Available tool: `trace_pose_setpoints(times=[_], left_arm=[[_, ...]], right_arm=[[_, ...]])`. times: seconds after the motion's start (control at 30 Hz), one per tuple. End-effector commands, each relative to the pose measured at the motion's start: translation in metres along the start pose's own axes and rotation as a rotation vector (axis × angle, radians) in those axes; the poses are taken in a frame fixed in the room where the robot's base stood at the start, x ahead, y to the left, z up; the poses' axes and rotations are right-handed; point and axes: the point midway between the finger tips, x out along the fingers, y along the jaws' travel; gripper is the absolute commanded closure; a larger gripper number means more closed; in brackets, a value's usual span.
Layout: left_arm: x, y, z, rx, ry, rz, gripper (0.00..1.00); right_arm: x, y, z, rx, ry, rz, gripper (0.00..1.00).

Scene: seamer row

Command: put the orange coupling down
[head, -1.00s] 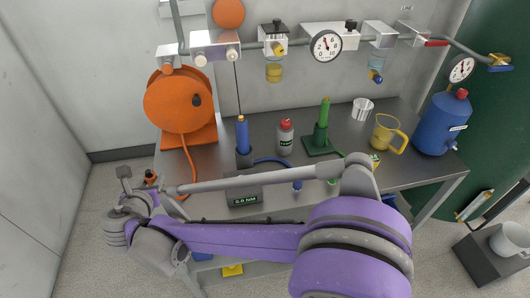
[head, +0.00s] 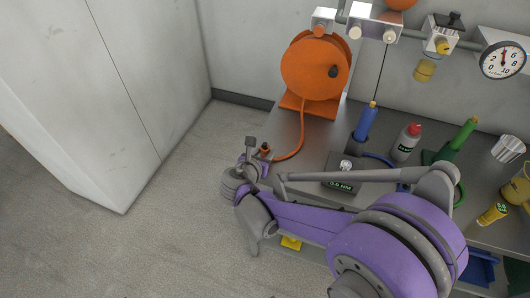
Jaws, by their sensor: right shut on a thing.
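The orange coupling (head: 265,148) is at the end of the orange hose (head: 301,140), which hangs from the orange reel (head: 315,66). My right gripper (head: 257,155) is shut on the coupling at the left end of the bench. Its fingers and wrist hide part of the coupling. I cannot tell whether the coupling touches the bench top. My left gripper is not in view.
The steel bench (head: 309,152) carries a box with a display (head: 340,185), a blue tool (head: 366,121), a grey red-capped bottle (head: 406,142) and a green tool (head: 463,137). A white cabinet (head: 65,110) stands left. Open floor (head: 175,215) lies between.

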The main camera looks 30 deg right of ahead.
Motion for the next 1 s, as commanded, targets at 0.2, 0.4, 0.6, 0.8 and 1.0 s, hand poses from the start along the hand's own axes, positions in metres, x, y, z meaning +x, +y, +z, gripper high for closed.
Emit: trace_pose_setpoints(times=[0.2, 0.4, 0.6, 0.8, 1.0], left_arm=[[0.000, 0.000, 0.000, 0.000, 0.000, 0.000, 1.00], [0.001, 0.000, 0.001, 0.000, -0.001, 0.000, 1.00], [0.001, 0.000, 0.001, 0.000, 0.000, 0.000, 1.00], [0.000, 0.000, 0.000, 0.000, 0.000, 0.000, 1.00], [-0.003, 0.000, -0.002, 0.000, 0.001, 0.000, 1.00]], right_arm=[[0.000, 0.000, 0.000, 0.000, 0.000, 0.000, 1.00], [0.001, 0.000, -0.002, 0.000, 0.000, 0.000, 0.46], [0.001, 0.000, -0.002, 0.000, 0.000, 0.000, 0.32], [0.000, 0.000, 0.000, 0.000, 0.000, 0.000, 0.32], [-0.026, 0.001, 0.001, -0.002, 0.000, 0.004, 0.32]])
